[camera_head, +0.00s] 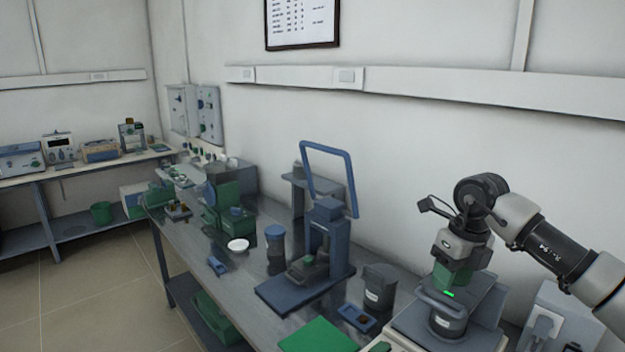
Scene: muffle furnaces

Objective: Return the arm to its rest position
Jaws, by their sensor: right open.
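My right arm comes in from the right edge, and its gripper (453,275) points down at the right end of the long bench (225,275). It is open, and I see nothing held in it. It is just above a dark cylindrical container (447,320) with a pale label, on a blue-grey and white device. I cannot tell whether the fingertips touch the device. My left gripper is not in view.
A blue frame press (325,235) stands mid-bench, with a dark labelled jar (380,287), a small blue tray (357,318) and a green mat (318,337) near it. A white dish (238,245) lies further left. The wall runs close behind. The floor at left is clear.

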